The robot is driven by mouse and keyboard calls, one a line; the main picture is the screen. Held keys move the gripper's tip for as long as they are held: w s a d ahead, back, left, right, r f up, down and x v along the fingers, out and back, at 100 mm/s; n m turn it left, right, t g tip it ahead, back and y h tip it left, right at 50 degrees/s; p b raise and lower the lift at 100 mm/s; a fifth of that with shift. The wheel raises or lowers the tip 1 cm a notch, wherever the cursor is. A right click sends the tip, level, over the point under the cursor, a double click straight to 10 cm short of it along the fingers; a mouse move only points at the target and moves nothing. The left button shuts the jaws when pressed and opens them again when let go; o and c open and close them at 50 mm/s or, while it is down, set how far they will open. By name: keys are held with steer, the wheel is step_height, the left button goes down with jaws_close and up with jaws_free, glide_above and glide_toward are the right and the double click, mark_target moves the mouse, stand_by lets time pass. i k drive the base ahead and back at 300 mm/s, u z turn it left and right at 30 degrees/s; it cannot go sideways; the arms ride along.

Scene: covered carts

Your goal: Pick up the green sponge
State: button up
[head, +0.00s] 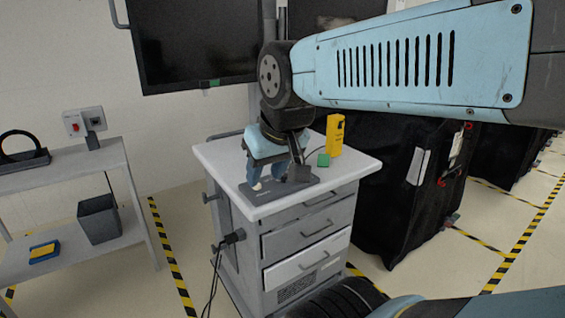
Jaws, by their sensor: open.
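A small green block, which looks like the green sponge (323,160), lies on the white top of a drawer cart (350,171), near its back right. My gripper (279,172) points down over the dark mat (260,203) on the cart top, left of and nearer than the sponge. It is open. The sponge is apart from the fingers. Small blue and pale shapes show at the gripper, and I cannot tell whether anything stands between the fingers.
A grey shelf cart (60,178) at left holds a dark bin (98,219) and a blue-yellow item (44,251). A black screen (195,40) hangs behind. Black covered carts (395,180) stand close on the right. A cable plugs into the drawer cart's side.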

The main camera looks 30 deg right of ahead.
mark_target(323, 159)
steer(key=u, duration=1.45)
steer(key=k, duration=1.1)
steer(key=z, duration=1.5)
steer(key=i, duration=1)
steer(key=u, duration=0.1)
